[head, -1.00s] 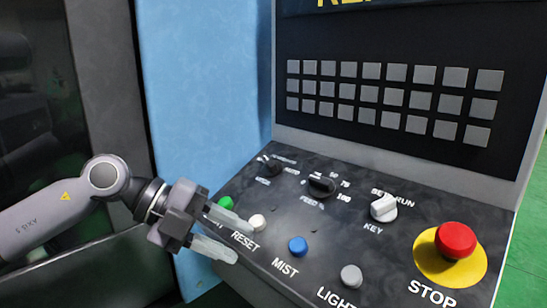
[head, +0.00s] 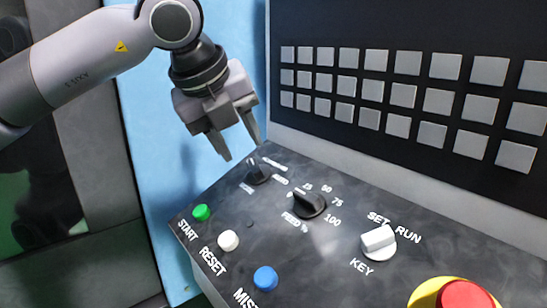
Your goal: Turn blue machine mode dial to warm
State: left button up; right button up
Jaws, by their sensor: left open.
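The mode dial (head: 257,173) is a small black knob at the far left of the sloping control panel, on the blue machine (head: 225,100). White lettering surrounds it, too small to read surely. My left gripper (head: 243,150) is open and empty, its fingers pointing down just above and a little left of the dial. The fingers look apart from the dial, though the exact gap cannot be told. My right gripper is not in view.
Beside the dial are a black feed knob (head: 309,204) and a white key switch (head: 378,240). Start (head: 201,213), reset (head: 228,241) and blue mist (head: 265,279) buttons line the front edge. A red stop button (head: 466,295) is at lower right. A grey keypad (head: 410,95) rises behind.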

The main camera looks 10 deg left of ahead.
aim_at(255, 168)
pick_arm(q)
jog(key=p+x, duration=0.1)
jog(key=x, duration=0.6)
jog(key=shift+w+p, duration=0.15)
jog(key=shift+p, duration=0.2)
grip_shut()
